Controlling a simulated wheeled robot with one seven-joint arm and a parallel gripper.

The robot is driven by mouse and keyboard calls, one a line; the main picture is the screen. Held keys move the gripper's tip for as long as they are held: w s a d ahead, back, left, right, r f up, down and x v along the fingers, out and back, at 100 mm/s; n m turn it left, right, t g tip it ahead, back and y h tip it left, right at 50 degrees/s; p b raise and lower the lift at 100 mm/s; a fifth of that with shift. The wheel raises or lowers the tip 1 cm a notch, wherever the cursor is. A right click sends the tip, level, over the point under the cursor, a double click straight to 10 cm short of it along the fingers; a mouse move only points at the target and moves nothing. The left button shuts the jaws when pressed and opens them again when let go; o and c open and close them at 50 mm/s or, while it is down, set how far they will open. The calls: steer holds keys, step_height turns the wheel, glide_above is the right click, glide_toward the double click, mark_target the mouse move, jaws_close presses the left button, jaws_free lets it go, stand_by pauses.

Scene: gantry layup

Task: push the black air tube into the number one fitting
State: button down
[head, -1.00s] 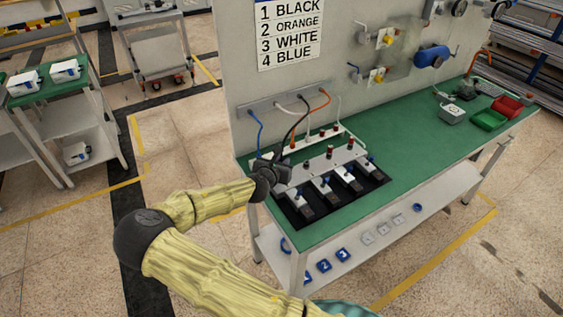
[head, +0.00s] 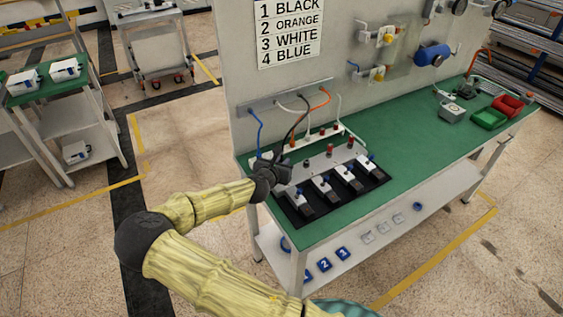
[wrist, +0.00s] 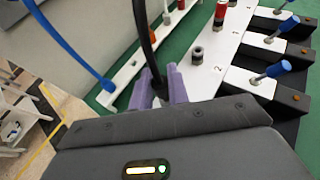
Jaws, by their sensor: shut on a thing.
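My gripper (head: 281,163) is over the left end of the white fitting plate (head: 317,163) on the green bench. Its purple fingers in the wrist view (wrist: 160,86) are shut on the black air tube (wrist: 143,28), which arcs down from the wall bracket; the tube also shows in the head view (head: 295,128). The tube's lower end is hidden between the fingers. A bare dark fitting (wrist: 197,55) stands just right of the fingers beside a "2" label. The number one fitting is not visible; my gripper covers that end of the plate. I cannot tell whether the tube touches it.
A blue tube (wrist: 70,43) hangs left of my gripper. Orange (head: 318,101) and white (head: 338,110) tubes hang nearby. Fittings with red tops (head: 329,152) and blue-handled clamps (head: 322,182) stand to the right. A wall sign (head: 290,32) reads 1 black. The bench's middle (head: 400,120) is clear.

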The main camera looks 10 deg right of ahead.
steer(key=shift+f+b, duration=0.65)
steer(key=shift+f, duration=0.4)
steer(key=c, duration=1.3)
jaws_free()
steer(key=shift+s+a+r, duration=0.1)
steer(key=b+v, duration=0.1)
steer(key=v, duration=1.6)
steer(key=shift+r, duration=0.1)
